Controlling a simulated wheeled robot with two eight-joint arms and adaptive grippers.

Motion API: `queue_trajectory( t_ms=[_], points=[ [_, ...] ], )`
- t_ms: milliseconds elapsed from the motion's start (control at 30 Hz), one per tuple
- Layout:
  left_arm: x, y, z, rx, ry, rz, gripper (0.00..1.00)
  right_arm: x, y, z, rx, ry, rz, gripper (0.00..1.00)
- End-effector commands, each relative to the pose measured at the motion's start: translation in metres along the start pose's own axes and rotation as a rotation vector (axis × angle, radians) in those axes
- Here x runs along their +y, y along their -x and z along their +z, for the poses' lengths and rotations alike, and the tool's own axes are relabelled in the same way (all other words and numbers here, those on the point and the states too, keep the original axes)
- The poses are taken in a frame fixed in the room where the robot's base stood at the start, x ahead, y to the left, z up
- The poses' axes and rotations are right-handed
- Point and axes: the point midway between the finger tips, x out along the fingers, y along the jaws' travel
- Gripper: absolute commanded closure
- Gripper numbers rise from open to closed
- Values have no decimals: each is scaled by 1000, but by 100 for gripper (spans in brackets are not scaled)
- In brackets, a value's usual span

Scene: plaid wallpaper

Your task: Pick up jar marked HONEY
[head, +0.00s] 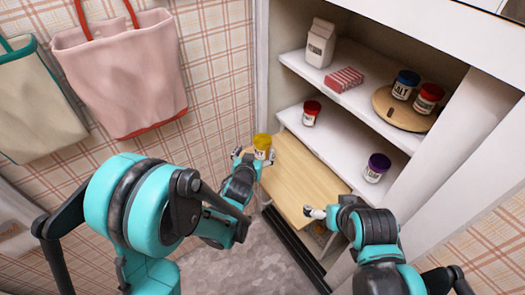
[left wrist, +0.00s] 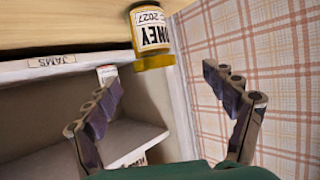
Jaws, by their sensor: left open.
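The jar marked HONEY (head: 262,142) has a yellow lid and a pale label, and stands at the far left end of the wooden pull-out board (head: 300,185). In the left wrist view the jar (left wrist: 151,38) appears upside down at the top, with "NEY" and "2027" readable. My left gripper (head: 253,158) is open around or just short of the jar; its fingers (left wrist: 163,80) are spread and the space between them is empty in the wrist view. My right gripper (head: 317,213) is near the board's right front edge; its finger opening is unclear.
Red-lidded (head: 311,112) and purple-lidded (head: 376,167) jars stand on the lower white shelf. A carton (head: 320,43), a striped red packet (head: 345,78) and a round board (head: 382,108) with two jars are above. Bags (head: 120,70) hang left. A JAMS label (left wrist: 52,61) marks a shelf edge.

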Motion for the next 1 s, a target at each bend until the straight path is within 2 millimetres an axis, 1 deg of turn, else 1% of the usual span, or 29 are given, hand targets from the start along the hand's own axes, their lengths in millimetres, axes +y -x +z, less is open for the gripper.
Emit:
queue_trajectory(
  t_ms=[33, 167, 433, 600, 700, 800, 967, 1000],
  points=[
    [4, -5, 4, 9, -2, 7, 15, 0, -2, 1, 0, 0, 0, 0],
    [8, -14, 7, 20, -2, 13, 15, 0, -4, 3, 0, 0, 0, 0],
    [9, -46, 4, 19, -1, 12, 15, 0, -12, 9, 0, 0, 0, 0],
    [11, -73, -1, 18, -1, 12, 15, 0, -22, 16, 0, 0, 0, 0],
    [11, -83, -2, 19, -2, 12, 15, 0, -24, 17, 0, 0, 0, 0],
    [11, -86, -3, 19, -3, 12, 15, 0, -24, 17, 0, 0, 0, 0],
    [11, -85, -4, 18, -2, 12, 15, 0, -23, 17, 0, 0, 0, 0],
    [11, -85, -4, 18, -2, 12, 23, 0, -23, 17, 0, 0, 0, 0]
  ],
)
